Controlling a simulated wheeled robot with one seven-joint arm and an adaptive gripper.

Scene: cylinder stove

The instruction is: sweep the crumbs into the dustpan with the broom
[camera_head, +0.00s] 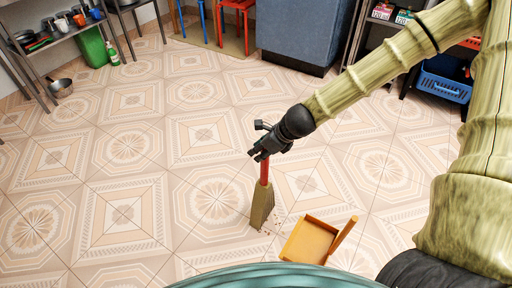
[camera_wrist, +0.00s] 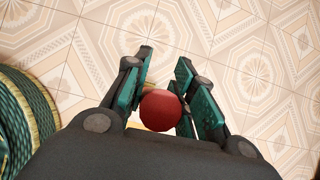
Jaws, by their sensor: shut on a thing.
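The broom has a red handle (camera_head: 264,172) and a flared tan brush head (camera_head: 261,203). It stands nearly upright with its bristles at the floor. My gripper (camera_head: 261,153) is shut on the top of the handle. In the wrist view the handle's round red end (camera_wrist: 160,110) sits between the fingers of my gripper (camera_wrist: 165,62). The orange dustpan (camera_head: 308,240) lies on the floor right of the brush head, its handle rising at its right. Small crumbs (camera_head: 270,226) lie scattered on the tiles between brush and dustpan, partly hard to make out.
The tiled floor (camera_head: 130,150) is clear to the left. A blue-grey cabinet (camera_head: 298,35) stands at the back. A blue crate (camera_head: 444,86) sits at the right behind my arm. A pot (camera_head: 62,88) and a green bin (camera_head: 92,47) stand at the far left.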

